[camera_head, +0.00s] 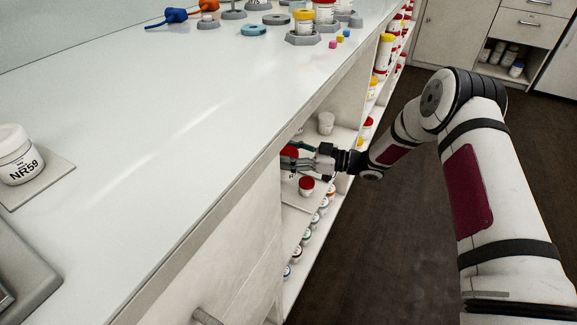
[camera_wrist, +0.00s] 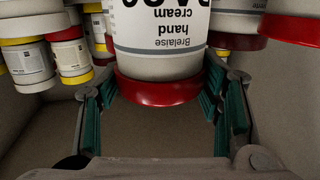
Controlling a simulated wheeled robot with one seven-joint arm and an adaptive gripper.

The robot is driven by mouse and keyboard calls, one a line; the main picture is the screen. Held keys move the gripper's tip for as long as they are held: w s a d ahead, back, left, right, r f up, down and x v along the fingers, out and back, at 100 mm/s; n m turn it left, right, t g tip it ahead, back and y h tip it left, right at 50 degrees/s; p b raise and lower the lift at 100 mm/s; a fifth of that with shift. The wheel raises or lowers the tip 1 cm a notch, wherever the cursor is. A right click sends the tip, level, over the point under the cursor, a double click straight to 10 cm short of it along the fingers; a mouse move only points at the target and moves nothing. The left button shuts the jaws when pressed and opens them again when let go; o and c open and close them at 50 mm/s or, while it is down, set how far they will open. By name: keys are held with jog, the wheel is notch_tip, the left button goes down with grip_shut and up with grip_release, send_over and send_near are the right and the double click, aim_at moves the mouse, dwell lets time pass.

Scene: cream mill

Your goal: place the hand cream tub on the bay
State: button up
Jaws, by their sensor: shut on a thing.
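The hand cream tub (camera_wrist: 160,30) is white with a red lid and appears upside down in the wrist view. Its label reads "Brelaise hand cream". My gripper (camera_wrist: 158,85) has its green-padded fingers on both sides of the tub near the lid. In the head view my gripper (camera_head: 296,155) reaches into the open shelving under the counter, with the tub's red lid (camera_head: 289,152) at its fingers. The shelf bay (camera_head: 297,196) around it is partly hidden by the counter edge and gripper. I cannot tell whether the tub touches the shelf.
A red-lidded jar (camera_head: 306,186) stands just below my gripper, and a white tub (camera_head: 326,122) stands behind. Other tubs (camera_wrist: 70,50) crowd the left in the wrist view. The white counter (camera_head: 150,150) overhangs the shelves. Dark floor (camera_head: 385,240) is clear beside them.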

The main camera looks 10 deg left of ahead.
jog(key=shift+f+b, duration=0.55)
jog(key=shift+f, duration=1.4)
jog(key=shift+f, duration=0.1)
jog(key=shift+f, duration=0.15)
jog(key=o, duration=1.3)
jog(key=shift+d+r, duration=0.25)
jog(key=shift+d, duration=0.1)
jog(key=d+p, duration=0.1)
jog(key=d, duration=0.2)
jog(key=s+d, duration=0.1)
jog(key=d, duration=0.3)
jog(key=d+p, duration=0.1)
jog(key=d, duration=0.3)
jog(key=shift+s+d+r+p, duration=0.15)
jog(key=shift+s+r+p, duration=0.1)
jog(key=shift+s+p, duration=0.1)
jog(key=shift+w, duration=0.15)
